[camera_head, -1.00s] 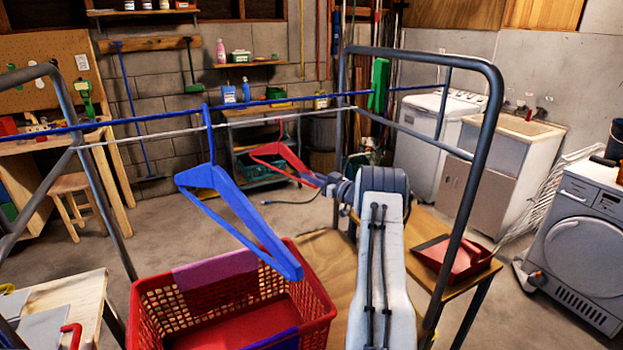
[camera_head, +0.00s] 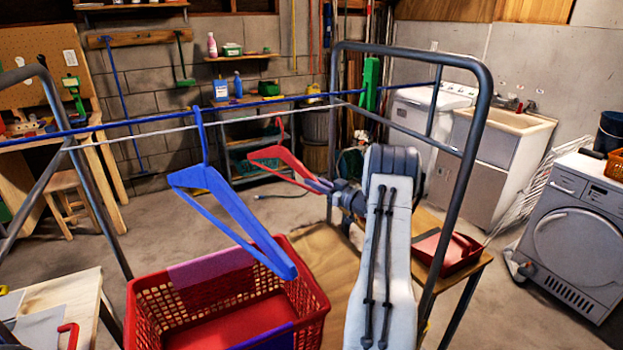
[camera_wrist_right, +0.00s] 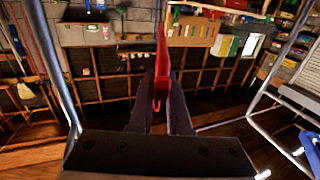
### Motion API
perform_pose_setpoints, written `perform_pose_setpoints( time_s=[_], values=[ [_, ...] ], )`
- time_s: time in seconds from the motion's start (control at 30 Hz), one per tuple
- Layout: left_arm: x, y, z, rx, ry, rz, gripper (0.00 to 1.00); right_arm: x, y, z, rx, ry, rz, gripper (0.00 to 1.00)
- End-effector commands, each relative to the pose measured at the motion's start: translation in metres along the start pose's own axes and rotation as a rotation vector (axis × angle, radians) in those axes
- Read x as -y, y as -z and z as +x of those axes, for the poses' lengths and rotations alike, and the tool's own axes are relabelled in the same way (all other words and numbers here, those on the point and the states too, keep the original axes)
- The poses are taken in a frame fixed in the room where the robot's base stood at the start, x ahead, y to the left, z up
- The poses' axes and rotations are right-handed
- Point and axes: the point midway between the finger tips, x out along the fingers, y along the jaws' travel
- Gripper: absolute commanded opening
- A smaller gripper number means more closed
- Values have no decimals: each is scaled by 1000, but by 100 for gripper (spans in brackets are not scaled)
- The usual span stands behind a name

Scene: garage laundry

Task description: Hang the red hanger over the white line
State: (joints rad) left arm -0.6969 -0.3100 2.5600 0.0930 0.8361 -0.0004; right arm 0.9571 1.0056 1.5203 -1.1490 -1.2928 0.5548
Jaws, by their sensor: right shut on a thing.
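The red hanger (camera_head: 285,158) is held by my right gripper (camera_head: 318,184), which is shut on its near right arm. It also shows in the right wrist view (camera_wrist_right: 162,62), upright between the two fingers (camera_wrist_right: 160,108). Its hook points up, just below the white line (camera_head: 240,119) in the head view. Whether it touches the line or lies in front of or behind it, I cannot tell. A blue hanger (camera_head: 225,207) hangs to the left, its hook at the blue rail (camera_head: 150,117). My left gripper is not in view.
A red basket (camera_head: 315,303) stands below the blue hanger. The grey metal frame (camera_head: 483,110) rises close to my right arm. A red dustpan (camera_head: 450,257) lies on a wooden surface at right. Floor behind is mostly clear.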

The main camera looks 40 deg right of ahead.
Motion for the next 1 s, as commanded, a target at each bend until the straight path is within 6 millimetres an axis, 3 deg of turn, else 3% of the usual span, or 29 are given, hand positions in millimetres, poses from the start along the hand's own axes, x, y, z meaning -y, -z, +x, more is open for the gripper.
perform_pose_setpoints(
  time_s=[1.0],
  values=[
    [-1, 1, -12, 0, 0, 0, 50, 28, 2, -77, -1, -1, 0, 0]
  ],
)
